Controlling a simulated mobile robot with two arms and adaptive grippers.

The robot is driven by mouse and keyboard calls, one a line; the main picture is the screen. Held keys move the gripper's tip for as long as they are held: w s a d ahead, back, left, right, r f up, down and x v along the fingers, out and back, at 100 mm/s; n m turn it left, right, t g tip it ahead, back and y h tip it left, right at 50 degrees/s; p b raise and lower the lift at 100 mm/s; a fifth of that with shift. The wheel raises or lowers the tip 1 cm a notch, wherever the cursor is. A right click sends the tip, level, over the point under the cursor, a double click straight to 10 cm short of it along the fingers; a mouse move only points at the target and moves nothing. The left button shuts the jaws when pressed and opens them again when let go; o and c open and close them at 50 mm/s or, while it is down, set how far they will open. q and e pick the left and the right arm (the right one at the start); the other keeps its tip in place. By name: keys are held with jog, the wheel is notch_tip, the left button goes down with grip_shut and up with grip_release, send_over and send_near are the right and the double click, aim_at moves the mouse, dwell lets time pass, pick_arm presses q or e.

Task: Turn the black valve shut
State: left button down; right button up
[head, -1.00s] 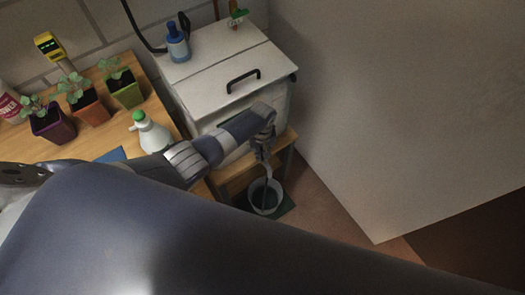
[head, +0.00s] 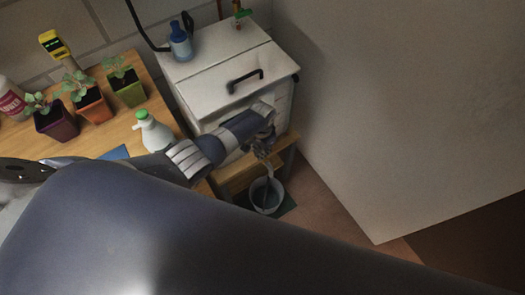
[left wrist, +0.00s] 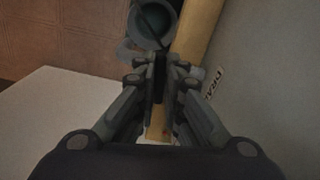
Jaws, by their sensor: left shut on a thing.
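My left gripper (head: 263,152) is at the front of the white box (head: 228,95), low down near its right end and above the bucket. In the left wrist view its fingers (left wrist: 159,72) are closed together on a dark, narrow piece, which I take to be the black valve (left wrist: 158,84). The fingers cover most of it, so its angle is unclear. In the head view the gripper and arm hide the valve. A pale bucket (head: 280,190) with dark liquid stands below; part of it shows in the left wrist view (left wrist: 136,25). My right gripper is not in view.
The box stands on a wooden stand (head: 232,182). A label (left wrist: 213,84) is on the box front beside the gripper. Potted seedlings and a white spray bottle (head: 155,134) stand on the wooden table at left. A large pale wall (head: 400,110) bounds the right side.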

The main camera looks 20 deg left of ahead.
pick_arm(q)
jog(key=shift+m, duration=1.1)
jog(key=c, duration=1.7)
grip_release()
jog(key=shift+w+r, duration=0.1)
jog(key=shift+r, duration=0.7)
notch_tip(320, 180, up, 10)
jog(key=shift+r, duration=0.2)
